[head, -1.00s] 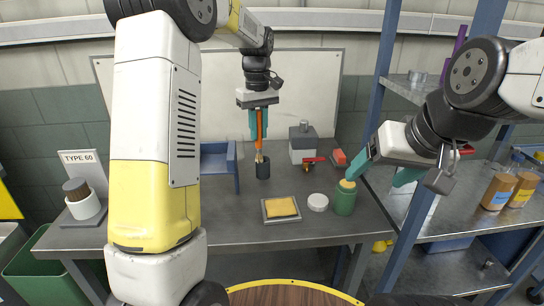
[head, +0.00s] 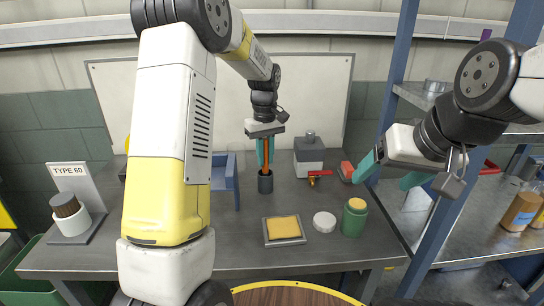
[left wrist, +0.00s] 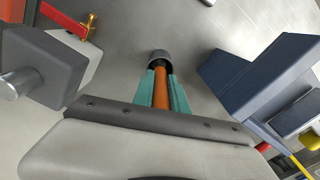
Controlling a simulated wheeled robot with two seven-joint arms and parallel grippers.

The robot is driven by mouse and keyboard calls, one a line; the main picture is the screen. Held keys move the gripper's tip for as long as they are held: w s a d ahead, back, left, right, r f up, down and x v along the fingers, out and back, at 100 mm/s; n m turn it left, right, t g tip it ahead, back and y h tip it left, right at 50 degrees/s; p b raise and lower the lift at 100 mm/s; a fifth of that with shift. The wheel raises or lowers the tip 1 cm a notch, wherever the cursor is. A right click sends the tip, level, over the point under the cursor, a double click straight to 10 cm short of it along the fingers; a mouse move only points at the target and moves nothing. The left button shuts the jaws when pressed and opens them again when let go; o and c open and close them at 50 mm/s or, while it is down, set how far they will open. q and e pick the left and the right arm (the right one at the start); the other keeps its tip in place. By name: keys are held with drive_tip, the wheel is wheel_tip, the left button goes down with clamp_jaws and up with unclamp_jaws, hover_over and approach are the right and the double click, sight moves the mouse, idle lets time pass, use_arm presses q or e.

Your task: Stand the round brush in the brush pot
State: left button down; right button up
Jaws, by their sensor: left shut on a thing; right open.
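The round brush (head: 265,150) has an orange handle, held upright in my left gripper (head: 265,156). The left gripper is shut on the handle, with its teal fingers around it. My right gripper (head: 390,172) is open and empty near the table's right side.
A blue bin (head: 225,180) stands left of the pot. A grey-white container (head: 308,157) and a red-handled brass valve (head: 319,174) are to its right. A tray with a yellow pad (head: 284,241), a white disc (head: 324,221) and a green jar (head: 354,218) are nearer the front.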

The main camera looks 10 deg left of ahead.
use_arm(q)
drive_tip(key=shift+f, duration=0.8)
drive_tip(key=shift+f, duration=0.1)
drive_tip(key=c, duration=1.3)
unclamp_jaws()
